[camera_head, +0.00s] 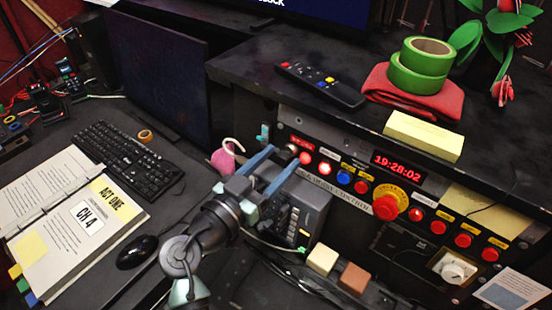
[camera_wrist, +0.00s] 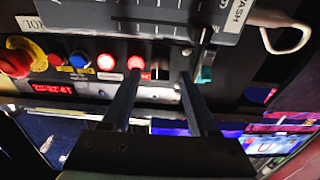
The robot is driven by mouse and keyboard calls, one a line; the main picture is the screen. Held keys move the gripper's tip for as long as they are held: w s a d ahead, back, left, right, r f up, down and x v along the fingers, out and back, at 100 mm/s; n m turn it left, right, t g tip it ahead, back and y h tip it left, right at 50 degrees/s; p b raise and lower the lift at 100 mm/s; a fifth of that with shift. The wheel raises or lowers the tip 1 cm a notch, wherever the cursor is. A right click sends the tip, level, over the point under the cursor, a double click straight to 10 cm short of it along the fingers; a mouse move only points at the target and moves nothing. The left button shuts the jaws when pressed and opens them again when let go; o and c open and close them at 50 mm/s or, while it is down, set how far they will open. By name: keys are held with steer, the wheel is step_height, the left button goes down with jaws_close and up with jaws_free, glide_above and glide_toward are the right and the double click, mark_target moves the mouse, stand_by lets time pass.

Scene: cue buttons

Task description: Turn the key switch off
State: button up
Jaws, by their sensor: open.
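The control panel (camera_head: 345,205) runs along the front of the raised shelf. I cannot tell the key switch for certain. A small teal piece (camera_head: 264,130), possibly a key tag, is at the panel's left end; it also shows in the wrist view (camera_wrist: 206,75), just right of the fingers. My gripper (camera_head: 285,154) is open and empty, with its two blue fingers pointing at the panel's left end. In the wrist view its fingers (camera_wrist: 158,77) are apart, near a lit red button (camera_wrist: 135,62). The panel between the fingertips is dark and blurred.
A grey box (camera_head: 295,210) stands below my gripper. A blue button (camera_head: 343,178), a yellow-collared red button (camera_head: 388,204) and a white knob (camera_head: 455,270) are farther right. A pink object with a white hook (camera_head: 223,158) is left. The keyboard (camera_head: 125,160) and mouse (camera_head: 137,252) lie on the desk.

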jaws_close()
steer(key=shift+n, duration=0.3)
steer(key=n, duration=0.4)
steer(key=shift+y, duration=0.4)
steer(key=n, duration=0.2)
steer(key=n+y+p, duration=0.1)
steer(key=n, duration=0.2)
steer(key=shift+s+d+r+t, duration=0.1)
steer(key=shift+r+t, duration=0.1)
steer(key=shift+t, duration=0.1)
steer(key=n+y+p, duration=0.1)
steer(key=n+p, duration=0.4)
steer(key=n, duration=0.1)
steer(key=shift+r+n, duration=0.15)
steer(key=shift+n, duration=0.15)
steer(key=shift+n+p, duration=1.4)
steer(key=shift+n, duration=0.2)
